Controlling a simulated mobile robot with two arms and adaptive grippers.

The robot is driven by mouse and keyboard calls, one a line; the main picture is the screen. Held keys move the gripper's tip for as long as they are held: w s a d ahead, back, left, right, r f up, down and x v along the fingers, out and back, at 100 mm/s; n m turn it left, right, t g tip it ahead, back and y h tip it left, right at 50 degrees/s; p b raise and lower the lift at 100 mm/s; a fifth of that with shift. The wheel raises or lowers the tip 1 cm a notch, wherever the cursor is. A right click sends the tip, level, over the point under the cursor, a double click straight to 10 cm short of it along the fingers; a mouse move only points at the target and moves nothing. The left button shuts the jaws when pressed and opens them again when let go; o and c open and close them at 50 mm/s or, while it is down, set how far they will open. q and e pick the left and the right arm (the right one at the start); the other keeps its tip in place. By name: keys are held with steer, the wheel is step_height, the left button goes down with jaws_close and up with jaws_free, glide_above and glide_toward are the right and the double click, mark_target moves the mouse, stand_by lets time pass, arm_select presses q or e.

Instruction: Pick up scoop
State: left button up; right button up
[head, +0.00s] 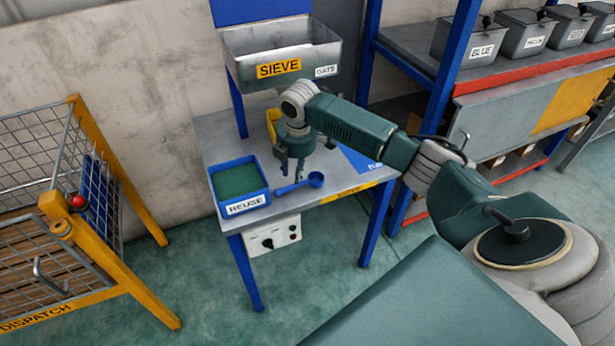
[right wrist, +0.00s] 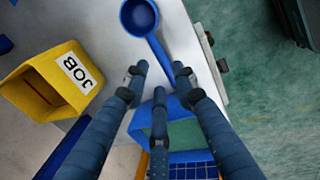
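The blue scoop (head: 315,180) lies on the grey bench (head: 218,135) near its front edge, right of the blue REUSE bin. In the right wrist view, the scoop's round bowl (right wrist: 138,17) is at the top and its handle runs down toward the fingers. My right gripper (head: 291,172) points down just over the handle. Its fingers also show in the right wrist view (right wrist: 160,82), spread apart with nothing held between them. Part of the handle is hidden by a finger, and I cannot tell if they touch. My left gripper is not in view.
The blue REUSE bin (head: 224,204) with green contents stands close left of my right gripper. A yellow JOB bin (right wrist: 45,85) stands behind. The metal SIEVE box (head: 300,45) is above the bench. A yellow-framed DISPATCH cage (head: 105,262) stands left, shelving right.

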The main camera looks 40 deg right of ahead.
steer(key=shift+f, duration=0.4)
steer(key=shift+w+f, duration=0.1)
steer(key=shift+f, duration=0.2)
steer(key=f, duration=0.3)
steer(key=w+f, duration=0.1)
steer(key=shift+d+f, duration=0.15)
steer(key=shift+f, duration=0.25)
steer(key=c, duration=0.7)
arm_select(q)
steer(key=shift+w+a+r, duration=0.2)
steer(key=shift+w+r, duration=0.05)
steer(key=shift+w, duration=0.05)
